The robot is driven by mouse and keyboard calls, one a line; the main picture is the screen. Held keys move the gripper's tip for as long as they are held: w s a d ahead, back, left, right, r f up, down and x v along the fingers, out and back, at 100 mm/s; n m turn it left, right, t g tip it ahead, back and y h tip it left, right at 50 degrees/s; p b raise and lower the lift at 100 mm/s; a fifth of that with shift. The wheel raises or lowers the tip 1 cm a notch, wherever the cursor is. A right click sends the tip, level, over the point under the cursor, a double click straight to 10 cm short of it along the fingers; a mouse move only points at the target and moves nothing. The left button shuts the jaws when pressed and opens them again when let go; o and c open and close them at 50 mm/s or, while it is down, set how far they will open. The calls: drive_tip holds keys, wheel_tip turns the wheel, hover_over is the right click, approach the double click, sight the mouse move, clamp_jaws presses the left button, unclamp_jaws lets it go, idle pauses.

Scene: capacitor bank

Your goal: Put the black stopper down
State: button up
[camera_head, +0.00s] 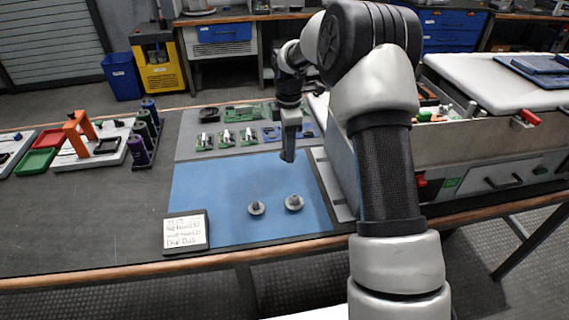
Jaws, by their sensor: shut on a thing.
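My gripper (288,152) points down above the blue mat (205,195), near its back right part. It is shut on a small dark thing at its fingertips, which I take to be the black stopper. The thing is small and partly hidden by the fingers, so its shape is hard to make out. It looks clear of the mat, but I cannot tell the exact height. Two grey round pieces with raised knobs stand upright on the mat in front of my gripper, a left one (256,208) and a right one (294,202).
A handwritten sign (185,232) stands at the mat's front left corner. Several green and blue parts lie on the grey strip behind the mat. A grey cabinet (480,160) stands close on the right. Purple and green cylinders (138,150) stand at left. The mat's left part is clear.

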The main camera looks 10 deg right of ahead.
wheel_tip(320, 180, down, 4)
drive_tip(key=shift+f+b, duration=0.15)
drive_tip(key=shift+b, duration=0.35)
drive_tip(key=shift+f, duration=0.1)
drive_tip(key=shift+f, duration=0.15)
drive_tip(key=o, duration=1)
